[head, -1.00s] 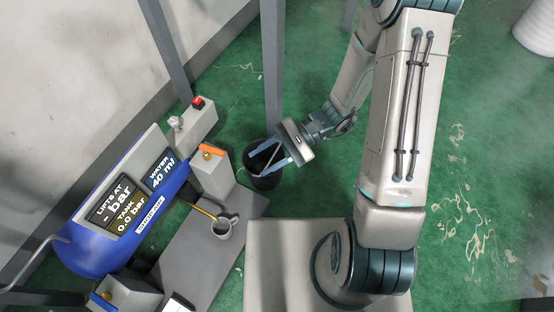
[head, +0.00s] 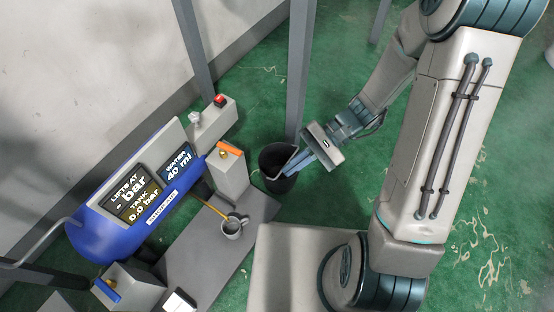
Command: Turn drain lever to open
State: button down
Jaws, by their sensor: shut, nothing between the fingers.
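An orange lever (head: 229,148) lies across a brass fitting on top of a grey post, beside the blue tank (head: 100,237). A blue lever (head: 107,290) sits on a grey block at the lower left. No label shows which one is the drain lever. My gripper (head: 308,162) is shut and empty, to the right of the orange lever and apart from it. It appears above or in front of the dark bucket, with its fingers pointing down and left.
A dark bucket (head: 270,158) stands on the floor by a grey upright (head: 298,70). A grey mug (head: 232,229) stands on a grey plate (head: 205,275) by a thin yellow pipe. A red button (head: 219,100) tops a grey box. The tank's panel reads water 40 ml, tank 0.0 bar.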

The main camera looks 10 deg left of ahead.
jog(key=s+a+f+n+g+h, duration=0.1)
jog(key=s+f+n+g+h, duration=0.2)
jog(key=s+n+g+h, duration=0.15)
jog(key=n+t+h, duration=1.2)
jog(key=n+t, duration=1.7)
jog(key=n, duration=0.3)
send_near(230, 151)
jog(key=b+x, duration=0.3)
jog(key=x, duration=0.4)
jog(key=shift+d+f, duration=0.2)
jog(key=shift+f, duration=0.05)
